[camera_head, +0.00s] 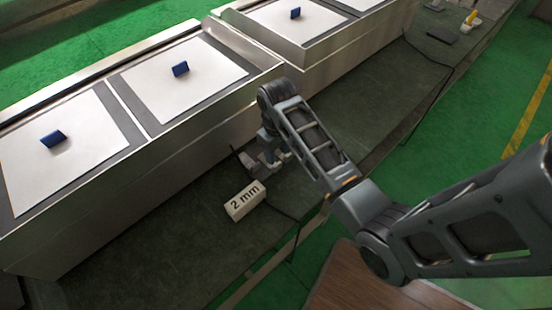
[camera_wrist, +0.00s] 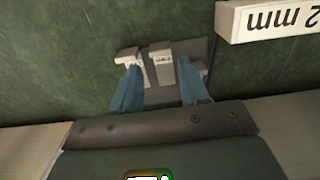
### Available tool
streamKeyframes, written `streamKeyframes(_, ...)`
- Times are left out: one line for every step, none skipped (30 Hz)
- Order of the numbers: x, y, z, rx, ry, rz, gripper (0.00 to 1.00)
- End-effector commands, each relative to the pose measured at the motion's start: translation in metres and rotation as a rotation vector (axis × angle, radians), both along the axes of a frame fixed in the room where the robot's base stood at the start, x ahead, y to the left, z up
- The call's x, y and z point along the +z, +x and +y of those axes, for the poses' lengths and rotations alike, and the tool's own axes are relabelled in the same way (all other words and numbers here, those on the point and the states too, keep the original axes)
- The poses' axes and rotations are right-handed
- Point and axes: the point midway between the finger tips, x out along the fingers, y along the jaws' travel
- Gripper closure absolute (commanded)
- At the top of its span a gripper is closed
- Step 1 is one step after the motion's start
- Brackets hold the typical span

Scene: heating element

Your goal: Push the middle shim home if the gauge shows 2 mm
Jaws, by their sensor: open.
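A pale block marked "2 mm" (camera_head: 245,201) lies on the dark green bench top; in the wrist view its text is upside down at the upper right (camera_wrist: 268,20). My gripper (camera_head: 266,160) is low over the bench, just behind the block and beside the steel housing. In the wrist view my gripper (camera_wrist: 160,75) has its blue fingers apart. A small pale upright piece (camera_wrist: 160,64) stands between the fingertips on a grey plate (camera_wrist: 206,48). I cannot tell whether it is the middle shim or whether the fingers touch it. In the head view my gripper mostly hides this spot.
A steel housing (camera_head: 190,130) with white panels and blue blocks (camera_head: 181,69) runs along the left. A second housing (camera_head: 320,50) stands behind it. A black cable (camera_head: 440,90) crosses the bench top (camera_head: 370,110).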

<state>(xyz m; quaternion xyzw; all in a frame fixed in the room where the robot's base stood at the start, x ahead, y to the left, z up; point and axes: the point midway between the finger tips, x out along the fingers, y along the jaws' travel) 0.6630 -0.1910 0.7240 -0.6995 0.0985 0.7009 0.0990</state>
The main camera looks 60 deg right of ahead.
Motion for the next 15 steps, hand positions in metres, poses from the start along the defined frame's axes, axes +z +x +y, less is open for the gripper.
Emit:
streamKeyframes(-0.009, -0.001, 0.000, -0.001, 0.002, 0.004, 0.55)
streamKeyframes(-0.014, -0.001, 0.000, 0.000, 0.002, 0.003, 0.55)
streamKeyframes(-0.020, -0.001, 0.000, 0.000, 0.002, 0.003, 0.55)
streamKeyframes(-0.025, -0.001, 0.000, 0.000, 0.002, 0.002, 0.55)
streamKeyframes(-0.029, -0.001, 0.000, 0.000, 0.001, 0.002, 0.55)
streamKeyframes(-0.035, -0.001, 0.001, 0.000, 0.002, 0.002, 0.55)
streamKeyframes(-0.039, -0.001, 0.000, 0.000, 0.000, 0.001, 0.55)
streamKeyframes(-0.042, -0.001, 0.000, 0.000, 0.000, 0.001, 0.55)
streamKeyframes(-0.047, -0.001, 0.000, 0.000, 0.000, 0.000, 0.55)
streamKeyframes(-0.049, 0.000, 0.000, 0.000, 0.000, -0.001, 0.55)
streamKeyframes(-0.051, 0.000, 0.000, 0.000, 0.000, 0.000, 0.55)
streamKeyframes(-0.054, 0.000, 0.000, 0.000, 0.000, 0.000, 0.55)
streamKeyframes(-0.056, 0.000, 0.000, 0.000, 0.000, -0.001, 0.55)
streamKeyframes(-0.057, 0.000, 0.000, 0.000, -0.001, -0.002, 0.55)
streamKeyframes(-0.057, 0.000, 0.000, 0.000, -0.001, -0.002, 0.55)
